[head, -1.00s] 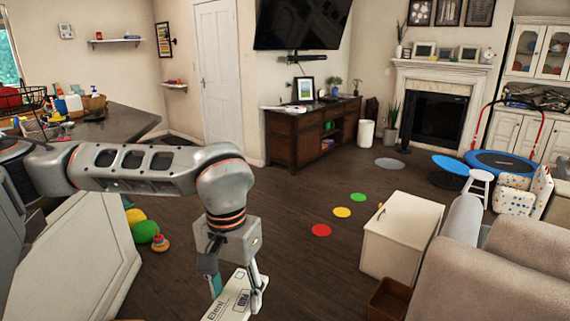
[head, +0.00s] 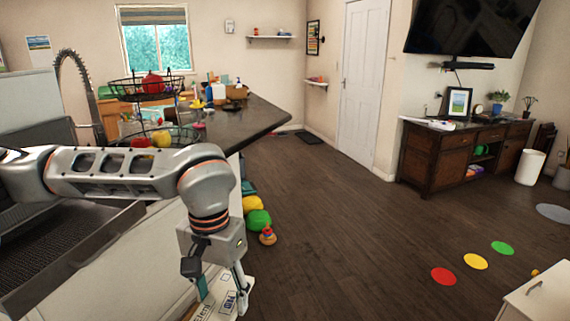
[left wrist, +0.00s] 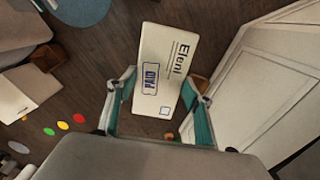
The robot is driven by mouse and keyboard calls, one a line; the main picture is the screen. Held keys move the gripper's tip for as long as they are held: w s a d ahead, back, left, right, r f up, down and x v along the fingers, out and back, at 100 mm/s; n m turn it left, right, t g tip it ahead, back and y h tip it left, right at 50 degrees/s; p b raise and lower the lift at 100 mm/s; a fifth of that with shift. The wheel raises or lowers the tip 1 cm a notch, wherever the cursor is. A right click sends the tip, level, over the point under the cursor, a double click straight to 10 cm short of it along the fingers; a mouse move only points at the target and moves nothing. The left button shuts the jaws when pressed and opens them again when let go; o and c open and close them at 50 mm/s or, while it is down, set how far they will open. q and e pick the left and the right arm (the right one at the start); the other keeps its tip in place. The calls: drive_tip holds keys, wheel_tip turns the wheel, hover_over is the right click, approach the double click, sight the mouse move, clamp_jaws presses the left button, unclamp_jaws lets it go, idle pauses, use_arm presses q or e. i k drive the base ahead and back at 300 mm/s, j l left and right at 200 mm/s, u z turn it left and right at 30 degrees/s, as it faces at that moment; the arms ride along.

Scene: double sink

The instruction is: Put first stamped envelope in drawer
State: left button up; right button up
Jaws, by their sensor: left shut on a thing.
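My left gripper (head: 222,288) is shut on a white envelope (head: 231,304) and holds it in the air above the wood floor. The envelope also shows in the left wrist view (left wrist: 178,50), between the two teal fingers of the gripper (left wrist: 160,88). It bears the name "Eleni", a blue "PAID" stamp and a small blue-edged square. In the head view its lower part is cut off by the frame edge. A dark wooden cabinet (head: 447,157) with drawers stands at the far right, its drawers looking shut. My right gripper is not in view.
A counter (head: 240,120) with a dark top, a wire basket (head: 148,90) and a tap (head: 78,75) is at left. Toys, including a green ball (head: 259,221), lie by its base. Open floor with coloured discs (head: 475,261) stretches right; a white chest (head: 540,300) is at lower right.

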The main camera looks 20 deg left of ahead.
sight(94, 226)
drive_tip(key=i+l+u, duration=0.1)
drive_tip(key=i+u, duration=0.15)
drive_tip(key=u, duration=0.25)
drive_tip(key=i+l+u, duration=0.2)
drive_tip(key=u, duration=0.3)
drive_tip(key=i+l+u, duration=0.2)
drive_tip(key=u, duration=0.3)
drive_tip(key=i+l+u, duration=0.1)
drive_tip(key=l+u, duration=0.25)
drive_tip(key=u, duration=0.15)
drive_tip(key=i+l+u, duration=0.1)
drive_tip(key=l+u, duration=0.8)
drive_tip(key=l, duration=0.2)
drive_tip(key=i+l+u, duration=0.15)
drive_tip(key=l, duration=0.25)
